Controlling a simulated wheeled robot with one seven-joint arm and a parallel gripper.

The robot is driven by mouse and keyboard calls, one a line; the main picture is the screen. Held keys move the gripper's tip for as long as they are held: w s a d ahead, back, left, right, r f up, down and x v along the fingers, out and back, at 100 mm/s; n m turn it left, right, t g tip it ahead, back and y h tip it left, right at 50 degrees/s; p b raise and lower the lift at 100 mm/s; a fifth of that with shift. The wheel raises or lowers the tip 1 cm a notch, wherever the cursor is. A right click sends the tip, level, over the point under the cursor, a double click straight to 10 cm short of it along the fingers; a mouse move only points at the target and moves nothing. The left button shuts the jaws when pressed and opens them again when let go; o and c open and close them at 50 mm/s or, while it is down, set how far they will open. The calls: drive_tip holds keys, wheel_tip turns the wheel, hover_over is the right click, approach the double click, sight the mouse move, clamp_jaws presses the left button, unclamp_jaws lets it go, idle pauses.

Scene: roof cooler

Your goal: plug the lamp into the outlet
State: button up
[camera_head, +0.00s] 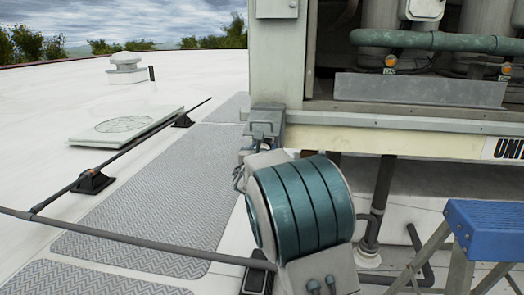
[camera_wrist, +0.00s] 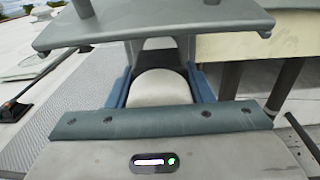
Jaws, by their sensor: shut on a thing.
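In the wrist view, the blue fingers of my gripper (camera_wrist: 160,76) are shut on a cream rounded piece (camera_wrist: 162,90), which looks like the lamp's plug. Its far end and any prongs are hidden. A dark patch (camera_wrist: 158,44) lies just beyond it, under a grey-green plate (camera_wrist: 150,22); I cannot tell whether the plug touches anything there. In the head view, a grey metal box (camera_head: 267,118), which looks like the outlet, sits at the lower corner of the cooler. My arm stands in front and hides the plug. I cannot make out the lamp.
The cooler housing (camera_head: 400,140) fills the right, with pipes (camera_head: 376,205) below it. A blue-topped step ladder (camera_head: 485,225) stands at lower right. A dark conduit (camera_head: 130,242) on black supports crosses the grey walkway mat (camera_head: 165,205). The white roof at left is mostly open.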

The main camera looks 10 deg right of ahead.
drive_tip(key=shift+p+x, duration=0.45)
drive_tip(key=shift+x, duration=1.2)
drive_tip(key=shift+b, duration=0.55)
idle(0.8)
drive_tip(key=shift+w+d, duration=0.2)
drive_tip(key=shift+w, duration=0.35)
idle(0.4)
drive_tip(key=o, duration=1)
drive_tip(key=p, duration=0.3)
approach(265, 143)
drive_tip(key=shift+w+a+f, duration=0.1)
drive_tip(key=shift+w+f, duration=0.65)
drive_tip(key=shift+f, duration=0.25)
